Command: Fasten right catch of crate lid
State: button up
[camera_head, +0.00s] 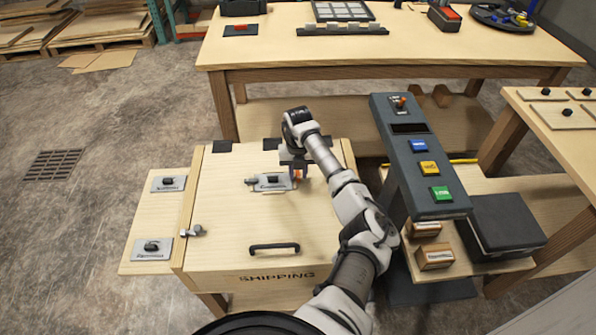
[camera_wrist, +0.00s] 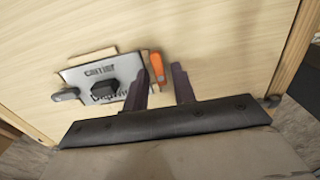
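The wooden crate lid (camera_head: 225,245) lies shut and flat, with SHIPPING printed at its front and a black handle (camera_head: 274,248). A grey metal catch (camera_head: 191,231) sits at its left edge. I cannot make out the right catch in the head view; my arm covers part of the lid's right side. My gripper (camera_head: 296,171) is over the lid's middle, by a metal plate (camera_head: 268,183) with a black knob. In the wrist view my gripper (camera_wrist: 162,72) has its two dark fingers apart, with an orange tab (camera_wrist: 157,66) between or just beyond them, beside the plate (camera_wrist: 98,78).
Two more knobbed plates lie on the side board at left, a rear one (camera_head: 168,183) and a front one (camera_head: 152,249). A dark console (camera_head: 415,160) with blue, yellow and green buttons stands close right of my arm. A wooden table (camera_head: 275,45) stands behind the crate.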

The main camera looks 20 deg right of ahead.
grip_shut()
jog(key=n+b, duration=0.1)
jog(key=n, duration=0.3)
jog(key=n+b, duration=0.2)
jog(key=n, duration=0.1)
jog(key=shift+a+n, duration=0.15)
jog(key=shift+n, duration=0.15)
jog(key=n+b, duration=0.3)
jog(key=n, duration=0.3)
jog(key=shift+a+f+b, duration=0.1)
jog(key=shift+a+b, duration=0.05)
jog(key=shift+b, duration=0.15)
jog(key=shift+s+a+n+b, duration=0.15)
jog(key=shift+n+b, duration=0.95)
jog(key=shift+n, duration=1)
